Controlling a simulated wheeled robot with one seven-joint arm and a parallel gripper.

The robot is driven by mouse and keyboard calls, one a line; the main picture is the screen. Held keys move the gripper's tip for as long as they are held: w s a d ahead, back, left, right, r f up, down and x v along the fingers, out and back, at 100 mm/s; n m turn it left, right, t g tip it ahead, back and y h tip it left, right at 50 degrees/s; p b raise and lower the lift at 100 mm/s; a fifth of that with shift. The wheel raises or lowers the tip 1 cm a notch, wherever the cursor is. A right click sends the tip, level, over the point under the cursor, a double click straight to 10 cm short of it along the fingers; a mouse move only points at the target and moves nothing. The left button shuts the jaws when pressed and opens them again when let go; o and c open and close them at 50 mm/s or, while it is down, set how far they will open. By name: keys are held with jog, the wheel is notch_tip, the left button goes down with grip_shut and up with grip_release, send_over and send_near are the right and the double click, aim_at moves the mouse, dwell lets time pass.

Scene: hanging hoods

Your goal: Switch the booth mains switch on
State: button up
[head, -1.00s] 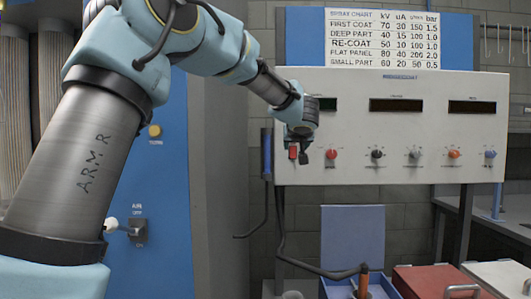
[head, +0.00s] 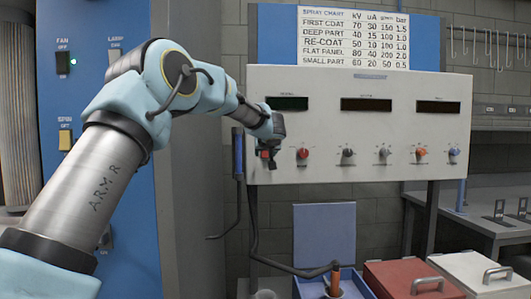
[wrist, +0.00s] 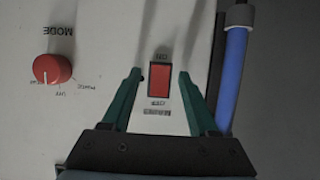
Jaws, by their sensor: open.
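The mains switch, a red rocker (wrist: 159,80) in a dark frame, is on the pale control panel (wrist: 105,25). Small labels sit above and below it in the wrist view, too blurred to read surely. I cannot tell which way the rocker is tipped. My gripper (wrist: 160,75) is open, with its green fingers either side of the rocker and nothing between them but the panel face. In the head view my gripper (head: 270,147) is at the panel's lower left corner and partly hides the switch (head: 264,155).
A red MODE knob (wrist: 52,69) is beside the switch, with more knobs (head: 348,153) along the panel. A blue-handled spray hose (wrist: 233,75) hangs by the panel's edge. Open blue bin (head: 325,238) and red box (head: 405,278) stand below.

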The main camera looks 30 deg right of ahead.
grip_shut()
dwell(0.5)
